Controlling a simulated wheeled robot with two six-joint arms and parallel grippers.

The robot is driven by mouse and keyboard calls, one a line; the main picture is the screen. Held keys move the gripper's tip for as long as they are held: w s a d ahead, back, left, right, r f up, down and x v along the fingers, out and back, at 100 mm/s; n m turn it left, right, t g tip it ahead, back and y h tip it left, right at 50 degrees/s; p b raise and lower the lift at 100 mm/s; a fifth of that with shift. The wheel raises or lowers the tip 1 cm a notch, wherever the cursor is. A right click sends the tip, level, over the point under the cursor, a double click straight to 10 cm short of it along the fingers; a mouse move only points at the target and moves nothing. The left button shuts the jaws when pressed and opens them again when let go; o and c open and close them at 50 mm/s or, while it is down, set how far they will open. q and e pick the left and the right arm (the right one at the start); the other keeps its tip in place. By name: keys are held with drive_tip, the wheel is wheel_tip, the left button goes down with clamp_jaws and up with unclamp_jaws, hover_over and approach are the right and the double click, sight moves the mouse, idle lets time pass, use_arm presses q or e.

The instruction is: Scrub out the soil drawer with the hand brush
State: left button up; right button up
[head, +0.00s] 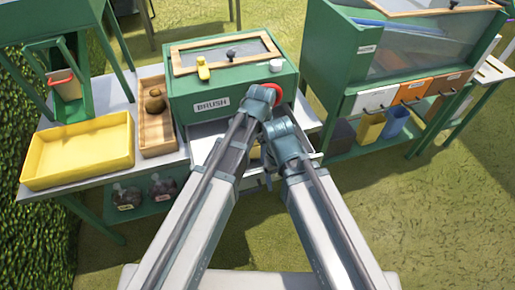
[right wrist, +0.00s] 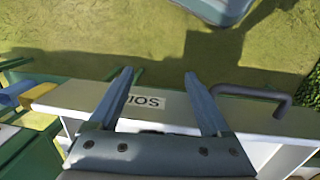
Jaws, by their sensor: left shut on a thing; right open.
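The soil drawer (head: 207,130) is a pale drawer pulled out under the green box marked BRUSH. In the right wrist view its white front (right wrist: 85,97) has a partly covered label and a grey bar handle (right wrist: 252,93). My left gripper (head: 270,94) is at the box's right front corner, shut on a red rounded thing (head: 277,90); whether this is the hand brush I cannot tell. My right gripper (right wrist: 158,75) is open and empty over the drawer front, beside the handle and apart from it. My arms hide much of the drawer's inside.
The green box (head: 180,106) carries a framed lid, a yellow thing (head: 203,68) and a white cap (head: 276,65). A yellow tray (head: 75,175) and a wooden tray (head: 155,85) stand to the left. A green cabinet (head: 330,60) with bins stands to the right. Grass lies in front.

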use_arm(q)
drive_tip(key=shift+w+d, duration=0.25)
drive_tip(key=shift+d, duration=0.35)
drive_tip(key=shift+w+d, duration=0.2)
drive_tip(key=shift+d, duration=0.4)
drive_tip(key=shift+f, duration=0.1)
drive_tip(key=shift+s, duration=0.15)
drive_tip(key=shift+c, duration=1.3)
drive_tip(key=shift+s+a, duration=0.25)
drive_tip(key=shift+a, duration=0.5)
drive_tip(key=shift+s+a, duration=0.2)
drive_tip(key=shift+a, duration=0.55)
drive_tip(key=shift+a, duration=0.1)
drive_tip(key=shift+s+a, duration=0.25)
drive_tip(key=shift+a, duration=0.45)
drive_tip(key=shift+s+a, duration=0.25)
drive_tip(key=shift+a, duration=0.4)
